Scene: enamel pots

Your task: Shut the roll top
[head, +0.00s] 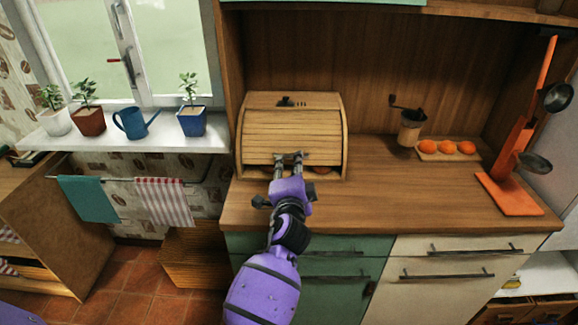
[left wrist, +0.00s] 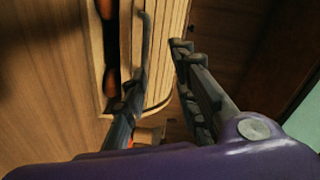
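The wooden bread box (head: 262,138) stands on the counter with its slatted roll top (head: 290,122) most of the way down. A low gap remains along the bottom front, with something orange just visible inside. My left gripper (head: 288,156) is at the dark bar handle near the roll top's lower edge. In the left wrist view its fingers (left wrist: 158,88) are apart, beside the slats (left wrist: 165,40) and the handle (left wrist: 147,35). One finger overlaps the handle's end; I cannot tell whether they touch. My right gripper is not in view.
The wooden counter (head: 400,195) is clear right of the box. A coffee grinder (head: 411,128), oranges on a board (head: 447,148) and an orange stand with pans (head: 515,165) are farther right. Potted plants and a blue watering can (head: 133,122) line the windowsill at left.

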